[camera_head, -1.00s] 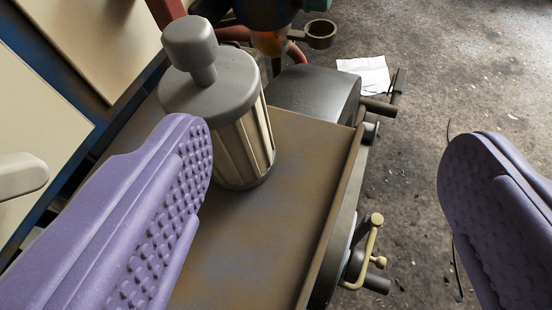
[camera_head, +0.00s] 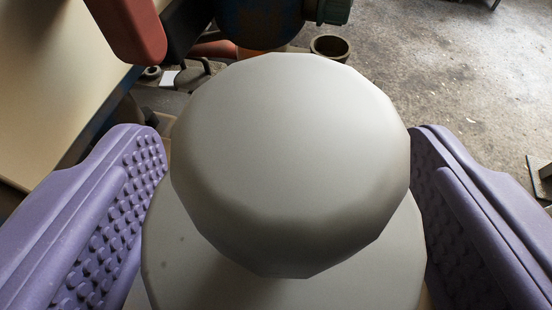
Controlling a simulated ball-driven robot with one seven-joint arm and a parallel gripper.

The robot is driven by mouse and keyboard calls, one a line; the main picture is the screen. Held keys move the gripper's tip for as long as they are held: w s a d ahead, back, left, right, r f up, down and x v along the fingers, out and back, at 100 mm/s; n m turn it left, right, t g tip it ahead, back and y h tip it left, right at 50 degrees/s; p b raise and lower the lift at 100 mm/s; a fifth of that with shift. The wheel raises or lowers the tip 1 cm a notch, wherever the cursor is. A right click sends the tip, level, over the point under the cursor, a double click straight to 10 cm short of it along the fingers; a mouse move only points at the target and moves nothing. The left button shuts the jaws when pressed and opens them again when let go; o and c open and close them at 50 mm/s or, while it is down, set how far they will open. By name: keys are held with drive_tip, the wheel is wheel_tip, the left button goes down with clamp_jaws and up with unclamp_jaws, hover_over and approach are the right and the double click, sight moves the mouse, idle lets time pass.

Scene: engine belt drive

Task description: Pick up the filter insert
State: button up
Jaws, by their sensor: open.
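The filter insert (camera_head: 290,160) fills the middle of the view, very close to the camera. I see its round grey knob from above and part of the wider grey cap (camera_head: 190,260) below it. Its ribbed body is hidden under the cap. My gripper (camera_head: 288,150) is open, with one purple studded finger on the left of the filter insert and the other on the right. The fingers appear close to the cap's sides. I cannot tell whether they touch it.
A red part (camera_head: 130,30) and a dark machine body (camera_head: 262,20) stand just beyond the knob at the top. A small ring-shaped cup (camera_head: 330,46) is behind it. A pale panel (camera_head: 60,90) lies at left. Grey floor (camera_head: 450,70) is open at right.

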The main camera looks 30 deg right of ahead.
drive_tip(key=shift+w+d+f, duration=0.2)
drive_tip(key=shift+w+d, duration=0.1)
drive_tip(key=shift+w, duration=0.2)
drive_tip(key=shift+c, duration=0.2)
drive_tip(key=c, duration=1)
drive_tip(key=shift+c, duration=0.3)
drive_tip(key=shift+r, duration=0.1)
